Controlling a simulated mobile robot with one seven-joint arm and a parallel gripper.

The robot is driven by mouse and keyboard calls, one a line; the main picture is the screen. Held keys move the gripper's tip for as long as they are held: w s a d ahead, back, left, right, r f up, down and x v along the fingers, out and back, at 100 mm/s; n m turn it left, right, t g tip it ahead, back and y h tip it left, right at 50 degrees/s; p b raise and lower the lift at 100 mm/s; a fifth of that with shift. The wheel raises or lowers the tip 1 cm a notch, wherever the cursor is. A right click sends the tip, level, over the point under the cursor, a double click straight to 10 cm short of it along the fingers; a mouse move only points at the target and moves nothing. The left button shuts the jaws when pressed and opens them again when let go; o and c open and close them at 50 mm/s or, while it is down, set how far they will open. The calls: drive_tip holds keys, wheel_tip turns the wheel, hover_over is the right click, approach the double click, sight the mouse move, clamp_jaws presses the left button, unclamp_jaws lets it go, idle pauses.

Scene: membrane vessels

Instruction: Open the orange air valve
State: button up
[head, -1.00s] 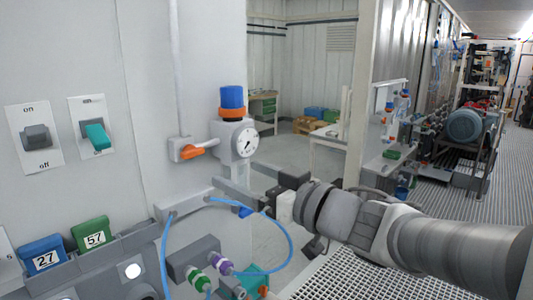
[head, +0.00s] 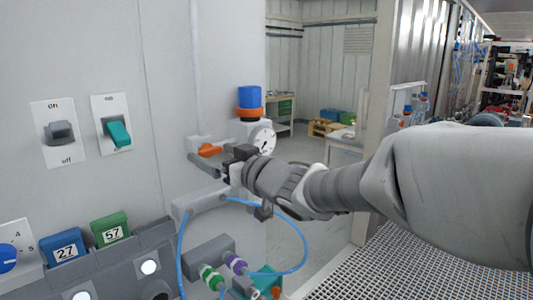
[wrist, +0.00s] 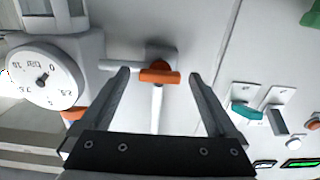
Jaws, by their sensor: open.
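The orange air valve (head: 210,150) is a small orange handle on a pipe at the wall, left of the pressure gauge. In the wrist view the orange handle (wrist: 160,76) lies crosswise between my two fingers, near the level of their tips. My gripper (wrist: 158,74) is open and empty, with a finger on each side of the handle; I see no contact. In the head view my gripper (head: 208,160) is at the valve, and its fingers partly cover the area below the handle.
The gauge (head: 262,139) with a blue-and-orange cap (head: 249,100) stands right of the valve. A grey switch (head: 60,133) and a teal switch (head: 118,133) are on the wall at left. A blue hose (head: 304,255) loops below my arm.

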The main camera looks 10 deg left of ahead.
drive_tip(key=c, duration=1.4)
drive_tip(key=n+b, duration=0.2)
drive_tip(key=n, duration=0.1)
drive_tip(key=shift+f+n+b, duration=0.15)
drive_tip(key=shift+n+b, duration=0.25)
drive_tip(key=n+b, duration=0.2)
drive_tip(key=n, duration=0.2)
drive_tip(key=shift+n+b, duration=0.3)
drive_tip(key=shift+b, duration=0.1)
drive_tip(key=n+b, duration=0.2)
drive_tip(key=n, duration=0.2)
drive_tip(key=shift+n+b, duration=1)
drive_tip(key=shift+n, duration=0.7)
